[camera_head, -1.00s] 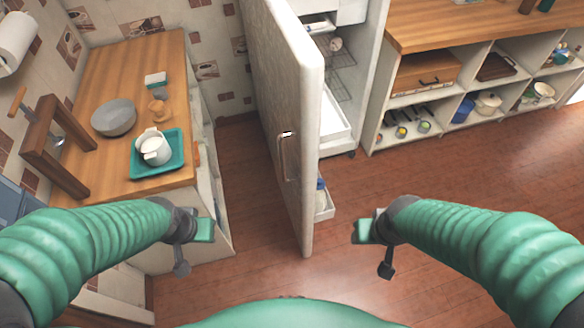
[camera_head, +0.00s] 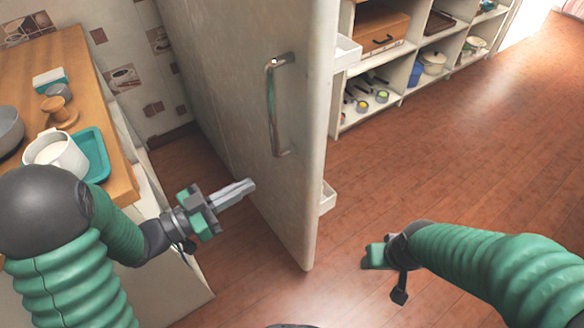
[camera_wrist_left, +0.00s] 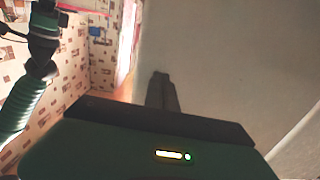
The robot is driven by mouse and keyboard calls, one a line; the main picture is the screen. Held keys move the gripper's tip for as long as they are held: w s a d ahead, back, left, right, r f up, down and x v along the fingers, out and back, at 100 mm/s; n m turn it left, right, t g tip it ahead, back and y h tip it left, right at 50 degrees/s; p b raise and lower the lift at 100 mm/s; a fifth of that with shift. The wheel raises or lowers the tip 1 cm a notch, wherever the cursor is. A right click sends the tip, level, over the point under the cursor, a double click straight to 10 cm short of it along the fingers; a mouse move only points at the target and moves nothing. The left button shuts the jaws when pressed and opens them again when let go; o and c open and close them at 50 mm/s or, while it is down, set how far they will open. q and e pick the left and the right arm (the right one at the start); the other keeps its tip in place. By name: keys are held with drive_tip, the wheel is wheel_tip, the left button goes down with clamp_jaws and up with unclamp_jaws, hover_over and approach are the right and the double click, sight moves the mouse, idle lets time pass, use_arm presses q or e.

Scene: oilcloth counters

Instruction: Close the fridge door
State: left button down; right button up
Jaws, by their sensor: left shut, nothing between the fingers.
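The white fridge door (camera_head: 230,90) stands open, its outer face and metal handle (camera_head: 273,105) toward my left side. Door shelves (camera_head: 328,198) show past its free edge. The fridge body is hidden behind the door. My left gripper (camera_head: 252,185) is shut and empty, pointing at the lower part of the outer face, below and left of the handle. In the left wrist view its fingers (camera_wrist_left: 160,90) show against the pale door (camera_wrist_left: 230,60); I cannot tell whether they touch it. My right gripper (camera_head: 372,254) is right of the door's free edge; its fingers are hidden.
A wooden counter (camera_head: 82,80) at the left holds a white mug (camera_head: 58,152), a teal tray (camera_head: 97,158) and a grey bowl (camera_head: 8,130), close to my left arm. Open shelves (camera_head: 390,92) stand behind the door. The wooden floor (camera_head: 440,160) at the right is clear.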

use_arm(q)
drive_tip(key=b, duration=0.2)
approach(293, 160)
drive_tip(key=w, duration=0.1)
drive_tip(key=x, duration=0.6)
drive_tip(key=shift+s+d+b, duration=0.2)
drive_tip(key=shift+d+b, duration=0.2)
drive_tip(key=shift+d, duration=0.15)
drive_tip(key=shift+w+a+r, duration=0.1)
drive_tip(key=shift+a, duration=0.2)
use_arm(e)
drive_tip(key=f, duration=0.1)
drive_tip(key=a, duration=0.1)
drive_tip(key=f, duration=0.1)
drive_tip(key=shift+s+a+f, duration=0.2)
drive_tip(key=shift+s+f, duration=0.05)
drive_tip(key=shift+f, duration=0.1)
